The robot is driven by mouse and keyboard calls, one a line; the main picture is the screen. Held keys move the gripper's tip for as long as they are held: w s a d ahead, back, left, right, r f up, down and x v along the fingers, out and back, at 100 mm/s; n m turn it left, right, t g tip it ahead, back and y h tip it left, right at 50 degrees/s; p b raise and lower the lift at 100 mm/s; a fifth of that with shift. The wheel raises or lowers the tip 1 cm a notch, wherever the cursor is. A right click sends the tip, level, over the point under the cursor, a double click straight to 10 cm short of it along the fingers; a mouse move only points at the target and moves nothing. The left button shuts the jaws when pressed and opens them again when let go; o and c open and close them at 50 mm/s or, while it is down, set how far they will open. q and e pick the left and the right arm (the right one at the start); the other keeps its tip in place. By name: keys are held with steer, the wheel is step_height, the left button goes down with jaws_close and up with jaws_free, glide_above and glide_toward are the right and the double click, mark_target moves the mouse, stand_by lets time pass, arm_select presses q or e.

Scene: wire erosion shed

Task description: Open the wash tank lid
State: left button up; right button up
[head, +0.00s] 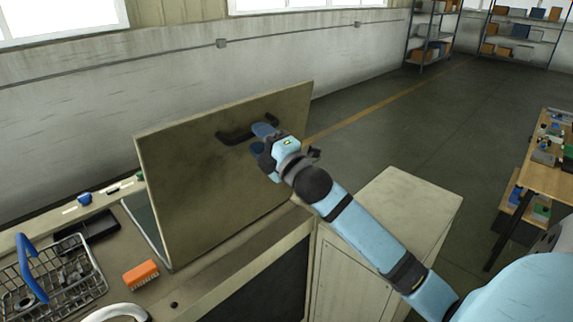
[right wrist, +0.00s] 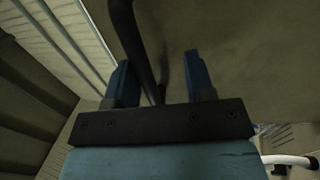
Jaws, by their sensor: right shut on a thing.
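The wash tank lid (head: 195,185) is a square, drab tan panel that stands raised, close to upright, on the wash tank (head: 238,266). A dark bar handle (head: 234,137) is on its face towards me. My right gripper (head: 263,140) reaches the handle from the right and is shut on it. In the right wrist view the black handle (right wrist: 128,35) passes between the two blue fingers (right wrist: 160,85), in front of the lid (right wrist: 245,60). A strip of the tank's opening (head: 147,222) shows left of the lid; the rest is hidden. My left gripper is out of view.
A wire basket (head: 85,285) with a blue handle, a black tray (head: 93,230) and an orange brush (head: 141,274) lie on the left worktop. A pale cabinet (head: 400,205) adjoins the tank at right. A wooden bench (head: 548,165) stands far right, with open floor between.

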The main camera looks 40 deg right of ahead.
steer(key=f+b+v, duration=0.1)
steer(key=b+v, duration=0.2)
steer(key=v, duration=1.1)
steer(key=shift+f, duration=0.3)
stand_by(0.5)
steer(key=shift+s, duration=0.1)
stand_by(0.4)
steer(key=shift+f, duration=0.1)
